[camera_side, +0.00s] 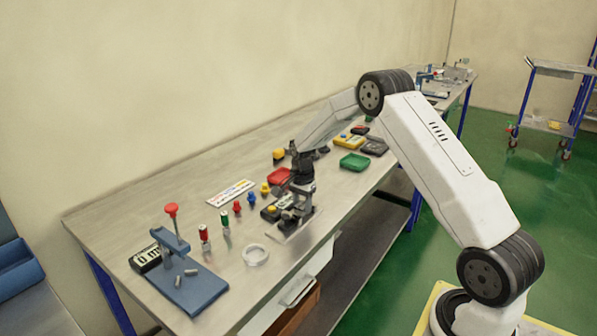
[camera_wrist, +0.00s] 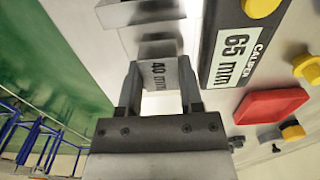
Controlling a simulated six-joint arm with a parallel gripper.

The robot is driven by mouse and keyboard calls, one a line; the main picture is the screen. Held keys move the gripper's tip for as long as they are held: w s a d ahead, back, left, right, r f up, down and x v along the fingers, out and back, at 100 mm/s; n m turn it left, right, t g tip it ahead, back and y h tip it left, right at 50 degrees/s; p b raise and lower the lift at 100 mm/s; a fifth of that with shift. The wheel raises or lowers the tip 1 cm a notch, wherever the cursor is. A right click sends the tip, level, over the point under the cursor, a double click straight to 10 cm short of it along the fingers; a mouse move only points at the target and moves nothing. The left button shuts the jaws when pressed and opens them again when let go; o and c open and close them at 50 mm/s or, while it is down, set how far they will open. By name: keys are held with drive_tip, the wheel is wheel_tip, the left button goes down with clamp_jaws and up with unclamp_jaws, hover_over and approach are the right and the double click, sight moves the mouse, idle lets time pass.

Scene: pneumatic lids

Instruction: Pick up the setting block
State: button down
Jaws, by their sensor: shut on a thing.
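The setting block, a grey metal block marked "40 mm" (camera_wrist: 158,74), sits between the two fingers of my gripper (camera_wrist: 160,90) in the wrist view. The fingers are shut on its sides. In the side view my gripper (camera_side: 296,212) is low over the near edge of the bench, and the block there is too small and covered to make out. Another grey metal block (camera_wrist: 140,12) lies beyond the held one.
A red tray (camera_wrist: 270,105) is near my gripper, and a green tray (camera_side: 354,161) lies further right. A blue stand with a red knob (camera_side: 188,285), a white ring (camera_side: 255,255) and coloured valves (camera_side: 204,234) are to the left. The bench (camera_side: 110,215) has clear space at its back left.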

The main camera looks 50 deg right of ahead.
drive_tip(key=shift+r, duration=0.45)
drive_tip(key=s+a+r, duration=0.4)
drive_tip(key=s+r, duration=0.7)
drive_tip(key=s, duration=0.2)
drive_tip(key=shift+a+r, duration=0.2)
drive_tip(key=shift+a, duration=0.2)
drive_tip(key=shift+s, duration=0.1)
